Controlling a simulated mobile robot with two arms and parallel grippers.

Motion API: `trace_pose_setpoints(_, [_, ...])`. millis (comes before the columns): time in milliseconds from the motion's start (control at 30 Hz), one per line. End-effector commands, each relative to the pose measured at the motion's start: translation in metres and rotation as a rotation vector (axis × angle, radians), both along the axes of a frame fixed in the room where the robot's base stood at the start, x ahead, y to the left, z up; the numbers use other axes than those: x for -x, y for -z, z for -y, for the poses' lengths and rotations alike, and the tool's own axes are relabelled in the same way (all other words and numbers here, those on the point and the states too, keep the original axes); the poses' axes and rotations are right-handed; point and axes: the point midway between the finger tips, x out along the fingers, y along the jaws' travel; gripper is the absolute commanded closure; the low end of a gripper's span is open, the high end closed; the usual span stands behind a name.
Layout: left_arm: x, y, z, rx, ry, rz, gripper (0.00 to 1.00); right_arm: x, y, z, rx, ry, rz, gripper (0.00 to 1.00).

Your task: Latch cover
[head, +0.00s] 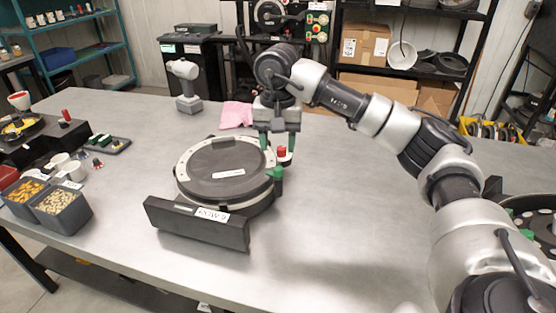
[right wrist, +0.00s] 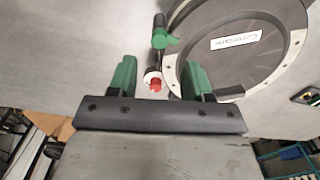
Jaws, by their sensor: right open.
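The seed meter (head: 207,190) sits on the grey table, its round dark cover (head: 224,165) lying flat inside a pale ring. At the cover's right edge is a green latch piece (head: 276,174), and beside it stands a red-tipped knob (head: 282,151) with a white collar. My right gripper (head: 279,150) points down at this edge, open. In the right wrist view the red knob (right wrist: 155,84) shows between the open green fingers (right wrist: 158,76), with the green latch (right wrist: 165,39) just beyond. I cannot tell whether the fingers touch anything. My left gripper is out of view.
The table's front middle is clear.

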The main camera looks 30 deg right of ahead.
Motion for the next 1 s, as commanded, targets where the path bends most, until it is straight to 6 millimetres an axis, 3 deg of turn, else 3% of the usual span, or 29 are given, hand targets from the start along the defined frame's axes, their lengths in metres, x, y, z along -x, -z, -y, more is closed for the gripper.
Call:
trace_pose_setpoints(100, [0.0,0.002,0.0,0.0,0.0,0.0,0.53,0.0,-0.021,0.0,-0.001,0.0,0.002,0.5])
trace_pose_setpoints(300, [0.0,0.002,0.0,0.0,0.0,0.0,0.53,0.0,-0.04,0.0,-0.001,-0.001,0.001,0.5])
trace_pose_setpoints(867, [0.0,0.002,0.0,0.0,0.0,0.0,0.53,0.0,-0.042,0.0,-0.001,0.0,-0.001,0.5])
trace_pose_setpoints(1000, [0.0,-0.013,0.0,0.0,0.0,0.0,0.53,0.0,-0.057,0.0,-0.001,0.0,0.001,0.5])
